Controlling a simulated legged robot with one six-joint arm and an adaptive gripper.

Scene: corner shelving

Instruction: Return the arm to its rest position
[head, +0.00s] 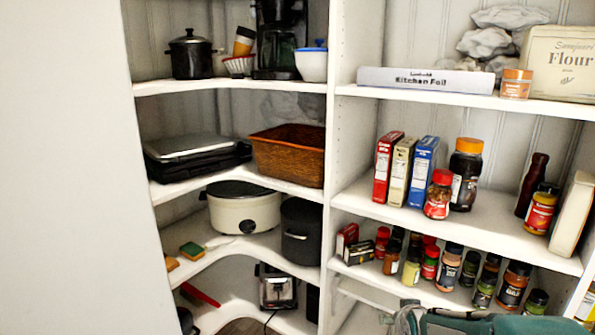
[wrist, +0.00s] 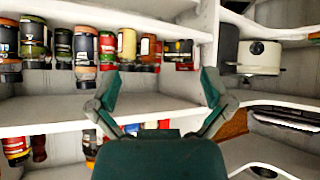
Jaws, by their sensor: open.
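My gripper (wrist: 160,92) is open in the wrist view, its two dark green fingers spread wide with nothing between them. Behind the gap are a white shelf and the shelf unit's upright. In the head view, a teal part of my arm (head: 465,322) shows at the bottom right edge, in front of the lowest right shelf. The rest of the arm is out of the picture there.
The corner shelves (head: 480,228) hold spice jars, boxes, a brown basket (head: 288,160) and a cream slow cooker (head: 243,212). Spice jars (wrist: 85,45) also show in the wrist view, which looks upside down. A blank white wall (head: 70,170) fills the left.

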